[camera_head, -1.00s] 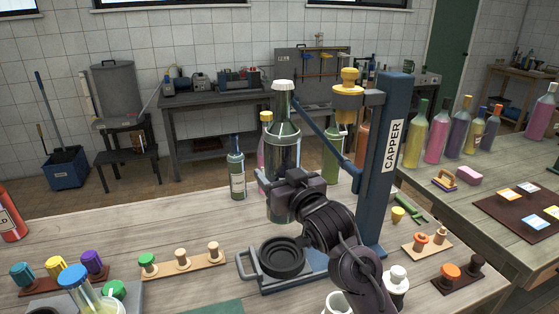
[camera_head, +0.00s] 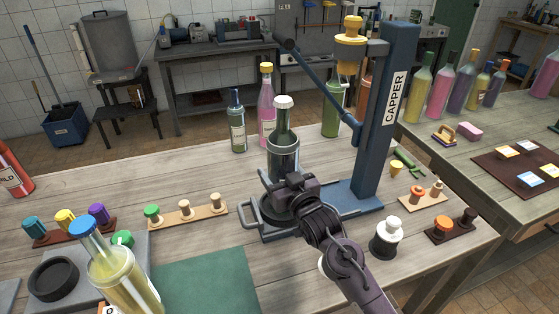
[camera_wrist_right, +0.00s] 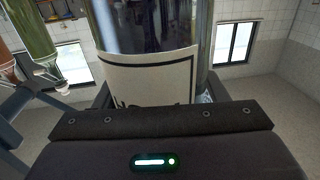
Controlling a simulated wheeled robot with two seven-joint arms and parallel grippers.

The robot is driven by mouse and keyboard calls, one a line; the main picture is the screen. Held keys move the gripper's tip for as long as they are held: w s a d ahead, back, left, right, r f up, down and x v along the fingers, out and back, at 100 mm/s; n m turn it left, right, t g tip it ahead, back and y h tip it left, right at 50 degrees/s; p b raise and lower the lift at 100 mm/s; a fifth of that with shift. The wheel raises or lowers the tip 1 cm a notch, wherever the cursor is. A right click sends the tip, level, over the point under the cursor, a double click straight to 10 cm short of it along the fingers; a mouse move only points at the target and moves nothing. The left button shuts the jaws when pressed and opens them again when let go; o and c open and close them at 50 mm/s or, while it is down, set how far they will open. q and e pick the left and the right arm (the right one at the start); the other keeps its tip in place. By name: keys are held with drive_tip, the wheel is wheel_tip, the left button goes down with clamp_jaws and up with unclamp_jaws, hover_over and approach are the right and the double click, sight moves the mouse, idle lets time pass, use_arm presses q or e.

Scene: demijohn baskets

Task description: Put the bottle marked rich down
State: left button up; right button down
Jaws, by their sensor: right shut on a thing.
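My right gripper (camera_head: 286,184) is shut on a dark green bottle with a white cap (camera_head: 283,146). The bottle stands upright over the round seat of the blue capper (camera_head: 370,150); my gripper hides its foot, so I cannot tell whether it touches the seat. In the right wrist view the held bottle (camera_wrist_right: 150,25) shows a cream label with a dark border. The lettering is mostly hidden behind the gripper (camera_wrist_right: 160,105), and I cannot read it. My left gripper is not in view.
A yellow bottle with a blue cap (camera_head: 115,275) is at front left, by an empty black ring (camera_head: 54,279). A green mat (camera_head: 205,282) lies bare. A stopper rack (camera_head: 186,214) is left of the capper.

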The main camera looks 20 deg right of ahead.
drive_tip(key=shift+f, duration=0.3)
drive_tip(key=c, duration=0.7)
unclamp_jaws()
drive_tip(key=shift+f, duration=0.35)
drive_tip(key=o, duration=0.4)
drive_tip(key=shift+r, duration=0.1)
drive_tip(key=shift+r, duration=0.2)
drive_tip(key=s, duration=0.4)
drive_tip(key=s+d+b, duration=0.1)
drive_tip(key=s, duration=0.3)
drive_tip(key=s+d+b, duration=0.1)
drive_tip(key=s, duration=0.3)
